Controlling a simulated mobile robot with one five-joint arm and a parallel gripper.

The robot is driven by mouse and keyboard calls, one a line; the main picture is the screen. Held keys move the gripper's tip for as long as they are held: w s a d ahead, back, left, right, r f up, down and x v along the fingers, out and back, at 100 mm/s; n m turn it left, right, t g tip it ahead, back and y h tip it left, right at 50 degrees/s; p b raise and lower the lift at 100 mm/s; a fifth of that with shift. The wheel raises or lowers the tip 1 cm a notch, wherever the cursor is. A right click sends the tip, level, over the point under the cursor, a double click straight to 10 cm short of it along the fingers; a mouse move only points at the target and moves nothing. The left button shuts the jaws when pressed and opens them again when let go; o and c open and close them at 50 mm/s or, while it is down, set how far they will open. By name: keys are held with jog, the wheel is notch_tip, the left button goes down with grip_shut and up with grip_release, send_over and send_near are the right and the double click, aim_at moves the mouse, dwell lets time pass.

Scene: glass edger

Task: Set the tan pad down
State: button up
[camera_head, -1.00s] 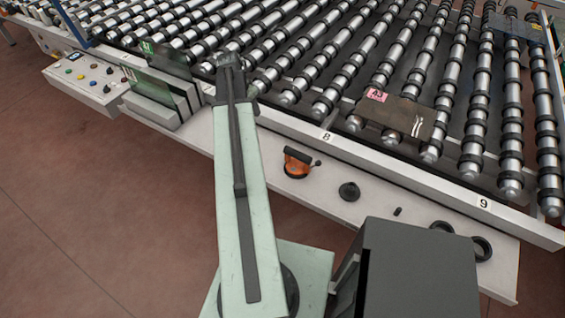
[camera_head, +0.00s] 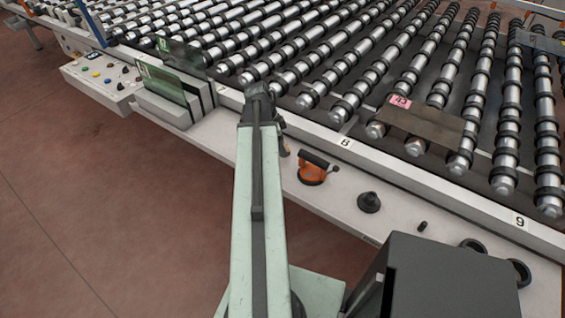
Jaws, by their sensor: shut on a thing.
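My gripper (camera_head: 284,142) is at the far end of my arm, just right of the arm's dark top joint, and mostly hidden behind the arm. It is low over the white ledge, left of the orange suction cup. A small tan patch, the tan pad (camera_head: 286,151), shows at its fingertips, and the gripper is shut on it. The pad's full outline is hidden. I cannot tell whether it touches the ledge.
On the ledge (camera_head: 395,220) stand the orange suction cup with a black handle (camera_head: 313,170), a black knob-like cup (camera_head: 369,202), a small black cylinder (camera_head: 422,226) and black rings (camera_head: 518,273). Glass panes (camera_head: 165,85) stand at left. Rollers (camera_head: 370,60) lie behind the numbered rail.

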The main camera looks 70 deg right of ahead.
notch_tip(320, 180, down, 4)
jog(key=b, duration=0.3)
jog(key=shift+b, duration=0.4)
jog(key=shift+r, duration=0.2)
jog(key=shift+f, duration=0.1)
jog(key=o, duration=0.9)
jog(key=shift+f, duration=0.1)
jog(key=o, duration=0.4)
